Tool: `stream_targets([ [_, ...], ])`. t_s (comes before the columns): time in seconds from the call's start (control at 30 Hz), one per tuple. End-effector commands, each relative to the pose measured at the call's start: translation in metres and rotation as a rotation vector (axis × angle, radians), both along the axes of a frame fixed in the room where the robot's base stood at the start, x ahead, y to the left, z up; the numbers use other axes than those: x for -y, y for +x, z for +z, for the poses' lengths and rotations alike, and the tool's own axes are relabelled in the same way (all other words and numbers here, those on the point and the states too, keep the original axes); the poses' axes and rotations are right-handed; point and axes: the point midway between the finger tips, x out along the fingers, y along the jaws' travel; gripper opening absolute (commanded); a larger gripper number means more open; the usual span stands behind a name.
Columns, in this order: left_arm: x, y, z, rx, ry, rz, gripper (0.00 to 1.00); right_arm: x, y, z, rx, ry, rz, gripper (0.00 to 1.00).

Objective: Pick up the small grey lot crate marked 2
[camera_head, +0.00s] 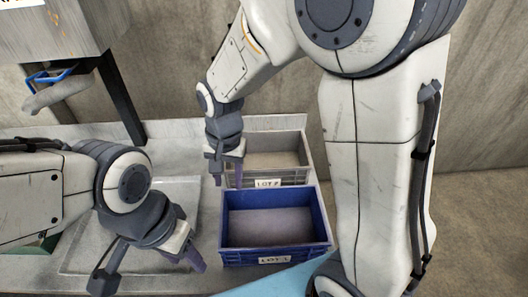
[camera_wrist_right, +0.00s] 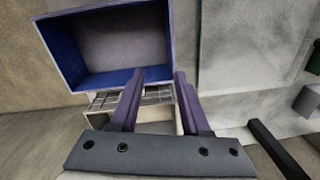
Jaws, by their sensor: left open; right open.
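The small grey lot crate (camera_head: 292,178) stands on the counter behind the blue crate; its front label is partly legible as LOT with an unclear number. It looks empty. My right gripper (camera_head: 227,180) is open, pointing down at the crate's left end, its fingers overlapping that wall in the head view. In the right wrist view the open fingers (camera_wrist_right: 158,76) have part of the grey crate (camera_wrist_right: 102,101) showing between and beside them; whether they touch it I cannot tell. My left gripper (camera_head: 150,274) is open and empty over the counter at lower left.
A blue crate (camera_head: 322,247) labelled LOT 1 stands just in front of the grey crate; it also shows in the right wrist view (camera_wrist_right: 67,54). A shallow tray (camera_head: 75,262) lies under my left arm. A metal housing (camera_head: 65,30) on a dark post stands at back left.

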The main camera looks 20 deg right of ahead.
Motion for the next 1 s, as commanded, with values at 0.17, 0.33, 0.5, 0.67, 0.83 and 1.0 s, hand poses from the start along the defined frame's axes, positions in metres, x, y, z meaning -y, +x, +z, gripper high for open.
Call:
stream_targets([
  [0.17,0.0,0.0,0.016,0.0,0.0,0.0,0.5,0.067,0.091,-0.054,-0.033,-0.017,-0.678,0.46],
  [0.33,0.0,0.0,0.023,0.0,0.0,0.0,0.5,0.126,0.132,-0.104,-0.043,-0.022,-1.136,0.46],
  [0.5,0.0,0.0,0.025,0.0,0.0,0.0,0.5,0.153,0.144,-0.129,-0.045,-0.024,-1.337,0.46],
  [0.67,0.0,0.0,0.03,0.0,0.0,0.0,0.5,0.157,0.145,-0.151,-0.048,-0.026,-1.372,0.46],
  [0.83,0.0,0.0,0.034,0.0,0.0,0.0,0.5,0.156,0.145,-0.176,-0.047,-0.024,-1.369,0.46],
  [1.0,0.0,0.0,0.037,0.0,0.0,0.0,0.5,0.155,0.144,-0.187,-0.047,-0.024,-1.368,0.46],
])
